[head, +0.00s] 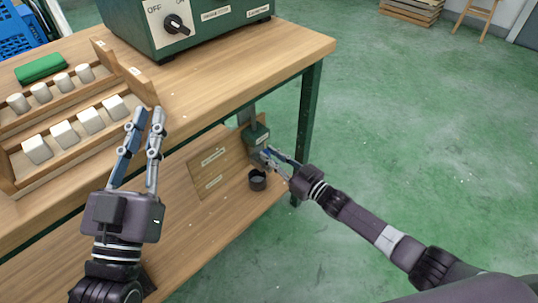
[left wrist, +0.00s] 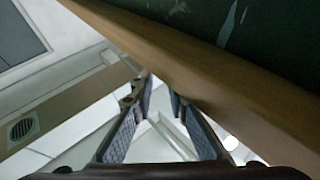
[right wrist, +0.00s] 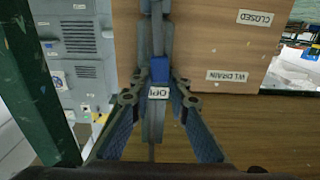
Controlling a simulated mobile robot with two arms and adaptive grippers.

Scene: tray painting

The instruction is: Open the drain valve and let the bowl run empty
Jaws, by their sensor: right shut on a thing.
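My right gripper (head: 267,156) reaches under the tabletop at the dark green drain fitting (head: 257,134). It is shut on a small blue valve handle, which shows in the right wrist view (right wrist: 159,69) between the fingertips. A partly covered label (right wrist: 159,93) beginning "OP" sits just below the handle in that view. A dark round cup (head: 257,181) stands on the lower shelf below the fitting. My left gripper (head: 149,111) is empty, with its fingertips slightly apart, at the table's front edge. I cannot make out the bowl or any flow.
A green machine (head: 185,42) with an OFF knob stands on the table (head: 225,85). Wooden racks with several white pieces (head: 63,134) and a green block (head: 41,67) are at left. A board with labels (right wrist: 205,45) stands by the fitting.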

